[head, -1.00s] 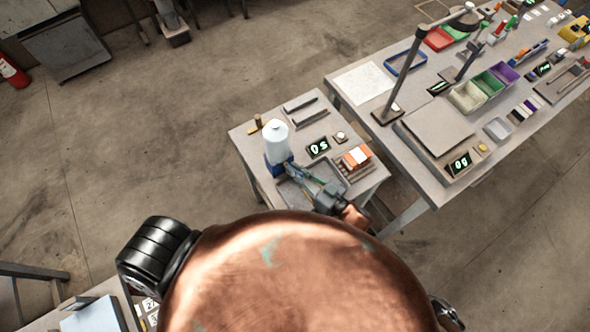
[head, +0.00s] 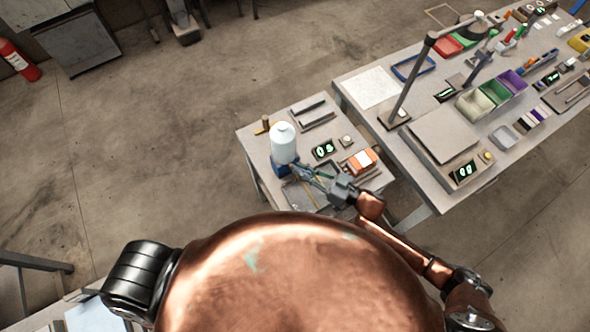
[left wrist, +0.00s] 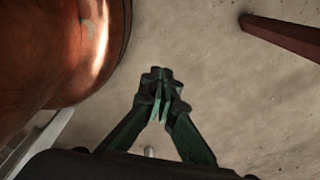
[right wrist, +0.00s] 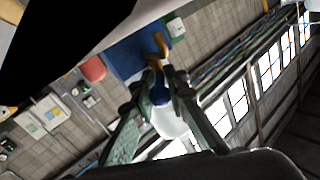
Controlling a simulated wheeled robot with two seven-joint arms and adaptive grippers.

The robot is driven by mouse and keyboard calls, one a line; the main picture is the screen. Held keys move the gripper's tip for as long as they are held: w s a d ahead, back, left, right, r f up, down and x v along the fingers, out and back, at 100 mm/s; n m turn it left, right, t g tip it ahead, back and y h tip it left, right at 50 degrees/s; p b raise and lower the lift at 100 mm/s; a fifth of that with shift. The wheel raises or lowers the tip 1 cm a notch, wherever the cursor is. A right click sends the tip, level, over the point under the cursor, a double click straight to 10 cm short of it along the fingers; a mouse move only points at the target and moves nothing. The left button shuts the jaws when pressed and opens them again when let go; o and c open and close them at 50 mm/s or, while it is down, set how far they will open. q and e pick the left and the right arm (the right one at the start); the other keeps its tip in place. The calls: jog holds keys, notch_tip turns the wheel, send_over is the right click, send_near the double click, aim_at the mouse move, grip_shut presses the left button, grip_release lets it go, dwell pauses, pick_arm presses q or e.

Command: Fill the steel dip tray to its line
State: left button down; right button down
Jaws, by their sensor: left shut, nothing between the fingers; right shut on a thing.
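My left gripper (left wrist: 158,78) is shut and empty over bare floor.
A small display (head: 323,150) reading 0 s and an orange-and-white block (head: 362,161) sit right of the bottle. Dark bars (head: 312,110) lie behind. A large workbench (head: 415,190) with a stand, bins and a scale is at the right.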

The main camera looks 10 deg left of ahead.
jog(key=c, duration=2.1)
grip_release()
jog(key=shift+d, duration=0.1)
jog(key=shift+o, duration=0.3)
pick_arm(q)
jog(key=shift+w, duration=0.9)
pick_arm(e)
jog(key=v, duration=1.2)
